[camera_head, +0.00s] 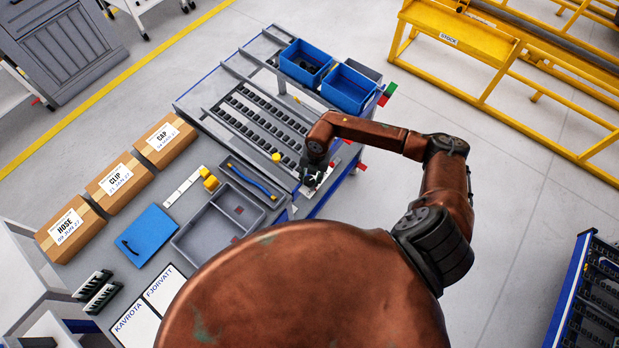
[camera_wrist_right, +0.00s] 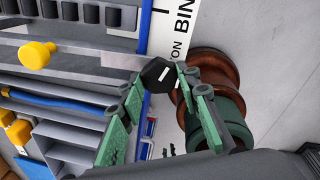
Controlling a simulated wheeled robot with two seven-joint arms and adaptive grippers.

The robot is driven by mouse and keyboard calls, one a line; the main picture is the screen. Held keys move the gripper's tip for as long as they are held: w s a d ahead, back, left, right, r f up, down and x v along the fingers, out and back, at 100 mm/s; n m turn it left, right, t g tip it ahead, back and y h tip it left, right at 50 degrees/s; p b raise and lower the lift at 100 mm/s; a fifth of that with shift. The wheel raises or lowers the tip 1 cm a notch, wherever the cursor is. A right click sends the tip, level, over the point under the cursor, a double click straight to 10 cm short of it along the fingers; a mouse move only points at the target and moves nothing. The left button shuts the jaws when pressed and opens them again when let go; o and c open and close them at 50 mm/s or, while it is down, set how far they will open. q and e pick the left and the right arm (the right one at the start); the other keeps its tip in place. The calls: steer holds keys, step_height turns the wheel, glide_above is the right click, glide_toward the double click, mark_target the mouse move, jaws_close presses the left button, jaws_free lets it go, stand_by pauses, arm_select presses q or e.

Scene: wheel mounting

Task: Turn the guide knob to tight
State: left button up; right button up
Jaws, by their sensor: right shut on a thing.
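The guide knob (camera_wrist_right: 157,75) is a black, many-sided knob with a white line across its face. It shows in the right wrist view between the fingertips of my right gripper (camera_wrist_right: 159,78), whose green fingers are shut on its sides. In the head view my right gripper (camera_head: 314,180) reaches down to the right edge of the workbench, and the knob is not clear there. My left gripper is not in view.
A yellow knob (camera_wrist_right: 37,54) stands on the bench beside the rail. A tray holds a blue hose (camera_head: 250,181). Two blue bins stand at the back, one of them here (camera_head: 350,88). Cardboard boxes (camera_head: 165,141) line the left side.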

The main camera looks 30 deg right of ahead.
steer(key=m, duration=0.2)
steer(key=shift+r+m+p, duration=0.1)
steer(key=shift+m+p, duration=0.3)
steer(key=m+p, duration=0.1)
steer(key=m, duration=0.2)
steer(key=shift+s+m+t+p, duration=0.15)
steer(key=shift+m+t+p, duration=0.15)
steer(key=m+p, duration=0.2)
steer(key=m, duration=0.2)
steer(key=shift+m+t+p, duration=0.3)
steer(key=shift+m+p, duration=0.85)
steer(key=shift+m, duration=0.55)
steer(key=o, duration=1.2)
steer(key=shift+s, duration=0.1)
steer(key=shift+c, duration=0.2)
step_height(320, 180, up, 12)
steer(key=s+d, duration=0.1)
steer(key=shift+s+f, duration=0.2)
steer(key=shift+s, duration=0.05)
